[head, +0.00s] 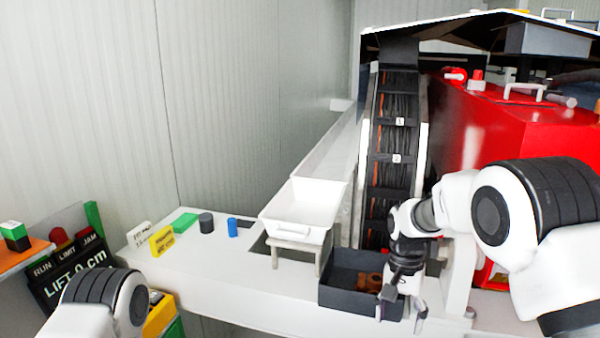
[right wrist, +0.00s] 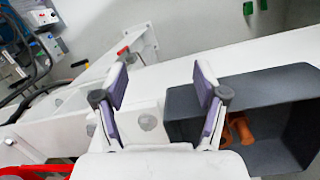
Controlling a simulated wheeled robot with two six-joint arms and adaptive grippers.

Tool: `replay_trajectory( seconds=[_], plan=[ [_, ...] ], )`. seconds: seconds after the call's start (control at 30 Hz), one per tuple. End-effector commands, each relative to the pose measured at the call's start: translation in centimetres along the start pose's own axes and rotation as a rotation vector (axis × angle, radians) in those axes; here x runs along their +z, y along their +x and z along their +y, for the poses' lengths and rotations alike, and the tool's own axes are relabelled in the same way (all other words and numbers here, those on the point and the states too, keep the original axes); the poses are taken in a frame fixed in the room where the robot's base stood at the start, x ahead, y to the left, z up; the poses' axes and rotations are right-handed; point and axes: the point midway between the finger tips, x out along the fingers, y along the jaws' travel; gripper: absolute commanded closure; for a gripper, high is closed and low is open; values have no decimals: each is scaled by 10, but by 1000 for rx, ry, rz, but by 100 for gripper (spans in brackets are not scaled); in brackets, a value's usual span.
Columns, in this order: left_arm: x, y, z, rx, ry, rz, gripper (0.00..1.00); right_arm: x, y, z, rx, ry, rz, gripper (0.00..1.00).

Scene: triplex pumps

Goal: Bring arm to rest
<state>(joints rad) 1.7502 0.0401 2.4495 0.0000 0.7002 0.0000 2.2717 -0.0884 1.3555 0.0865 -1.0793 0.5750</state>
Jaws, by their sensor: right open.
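My right arm reaches in from the right in the head view. Its gripper (head: 401,308) points down at the right front edge of a dark grey bin (head: 340,297). In the right wrist view the gripper (right wrist: 159,72) is open, with purple pads apart and nothing between them. The bin (right wrist: 262,88) lies to the right of its fingers there and holds orange-brown pieces (right wrist: 240,130). My left arm shows only as a link at the lower left of the head view; its gripper is out of the picture.
A white tray (head: 300,207) sits on a stand behind the bin. A green block (head: 185,222), a dark cylinder (head: 206,222) and a blue cylinder (head: 232,228) stand on the white bench (head: 225,272). A red machine (head: 510,130) is close behind my right arm.

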Motion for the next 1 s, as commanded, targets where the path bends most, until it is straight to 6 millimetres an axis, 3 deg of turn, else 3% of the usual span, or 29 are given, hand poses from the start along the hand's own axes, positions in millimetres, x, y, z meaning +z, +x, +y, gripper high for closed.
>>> replay_trajectory(
  seconds=[0.27, 0.37, 0.5, 0.63, 0.7, 0.77, 0.87, 1.0],
  plan=[
    [0, 8, 0, 0, 0, -1, 48, 37, 116, 40, 110, 24, -192, 28],
    [0, 13, 0, 0, 0, -1, 48, 63, 177, 66, 149, 20, -260, 28],
    [0, 20, 0, 0, 0, -1, 48, 123, 275, 119, 184, -22, -334, 28],
    [0, 26, 0, 0, 0, -1, 48, 199, 347, 178, 171, -118, -345, 28],
    [0, 27, 0, 0, 0, -1, 48, 236, 366, 205, 134, -199, -300, 28],
    [0, 27, 0, 0, 0, -1, 48, 252, 369, 217, 91, -273, -228, 28],
    [0, 26, 0, 0, 0, -1, 48, 251, 360, 216, 20, -389, -66, 28],
    [0, 26, 0, 0, 0, -1, 48, 230, 356, 204, -30, -470, 85, 28]
  ],
)
